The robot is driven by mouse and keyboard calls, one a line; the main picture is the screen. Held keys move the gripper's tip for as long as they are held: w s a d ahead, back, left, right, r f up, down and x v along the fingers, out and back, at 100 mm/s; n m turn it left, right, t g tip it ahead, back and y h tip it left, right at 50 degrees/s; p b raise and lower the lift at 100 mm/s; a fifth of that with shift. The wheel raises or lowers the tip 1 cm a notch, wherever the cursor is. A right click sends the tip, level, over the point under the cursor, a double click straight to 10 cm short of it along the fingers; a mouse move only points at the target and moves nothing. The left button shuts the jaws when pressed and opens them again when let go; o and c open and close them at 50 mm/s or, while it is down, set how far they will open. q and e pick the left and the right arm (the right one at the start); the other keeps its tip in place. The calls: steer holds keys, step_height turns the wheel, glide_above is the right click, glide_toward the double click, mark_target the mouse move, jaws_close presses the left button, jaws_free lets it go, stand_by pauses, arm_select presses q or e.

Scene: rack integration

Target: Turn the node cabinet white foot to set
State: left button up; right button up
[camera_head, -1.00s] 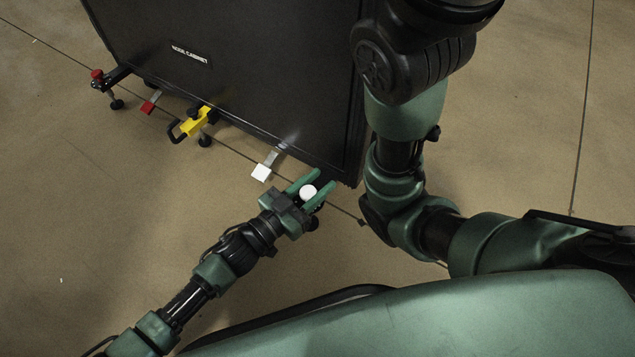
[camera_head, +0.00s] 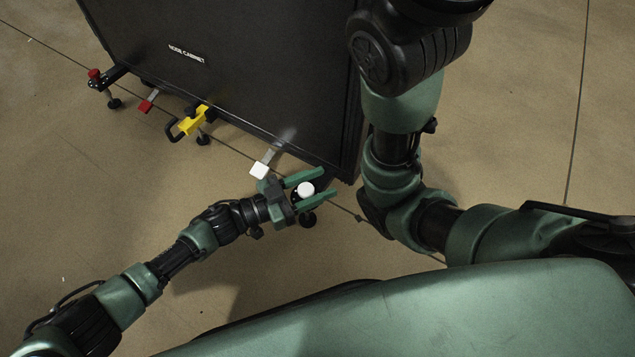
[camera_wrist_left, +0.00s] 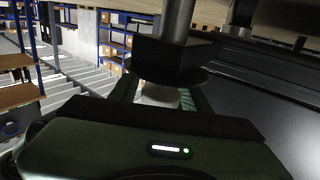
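The black node cabinet (camera_head: 230,75) fills the top middle of the head view, its name on a white label. A round white foot knob (camera_head: 305,189) is at its lower right corner, above a dark foot. My left gripper (camera_head: 328,183) reaches in from the left, with one finger on each side of the knob. The fingers look open, with a small gap to the knob. In the left wrist view a pale knob (camera_wrist_left: 160,95) shows between the fingers, below a dark post and plate. My right arm is at the right; its gripper is out of view.
The floor at left is clear.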

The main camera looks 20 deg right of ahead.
arm_select(q)
steer(key=shift+a, duration=0.1)
steer(key=shift+a+p, duration=0.3)
steer(key=shift+p, duration=0.05)
steer(key=a+p, duration=0.3)
steer(key=a, duration=0.4)
steer(key=shift+s, duration=0.4)
